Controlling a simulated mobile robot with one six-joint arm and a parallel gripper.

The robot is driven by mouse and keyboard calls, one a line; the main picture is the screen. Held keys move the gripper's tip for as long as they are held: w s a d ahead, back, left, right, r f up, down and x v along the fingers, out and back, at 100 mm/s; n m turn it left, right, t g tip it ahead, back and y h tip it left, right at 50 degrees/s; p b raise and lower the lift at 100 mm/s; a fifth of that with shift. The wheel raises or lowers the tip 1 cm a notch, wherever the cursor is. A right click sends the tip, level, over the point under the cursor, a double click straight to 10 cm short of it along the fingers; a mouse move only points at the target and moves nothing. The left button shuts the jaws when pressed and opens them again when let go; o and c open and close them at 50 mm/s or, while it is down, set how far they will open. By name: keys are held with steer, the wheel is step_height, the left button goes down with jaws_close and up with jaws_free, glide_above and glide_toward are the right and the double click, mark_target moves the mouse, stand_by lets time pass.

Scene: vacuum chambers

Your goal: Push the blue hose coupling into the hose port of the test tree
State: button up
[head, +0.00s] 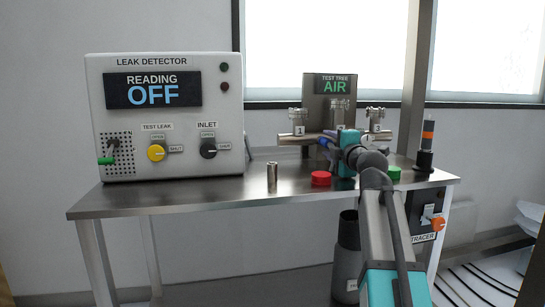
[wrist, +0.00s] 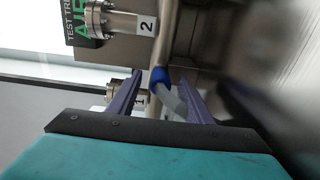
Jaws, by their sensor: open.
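The test tree (head: 343,108) stands on the bench, its screen showing AIR; part of it shows in the wrist view (wrist: 185,40). The blue hose coupling (wrist: 160,77) shows in the wrist view, on the end of a grey hose (wrist: 172,102). It lies between the two purple fingers of my gripper (wrist: 160,88), which are apart. The coupling meets or nearly meets a metal tube of the tree; I cannot tell whether it is seated. In the head view my gripper (head: 327,146) is in front of the tree and hides the coupling and port.
The leak detector (head: 215,115), reading OFF, stands at the left of the bench (head: 210,196). A small metal cylinder (head: 272,176), a red cap (head: 321,178) and a green cap (head: 393,173) are near my gripper. A dark signal post (head: 426,150) stands at the right.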

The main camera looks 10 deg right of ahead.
steer(key=shift+s, duration=3.25)
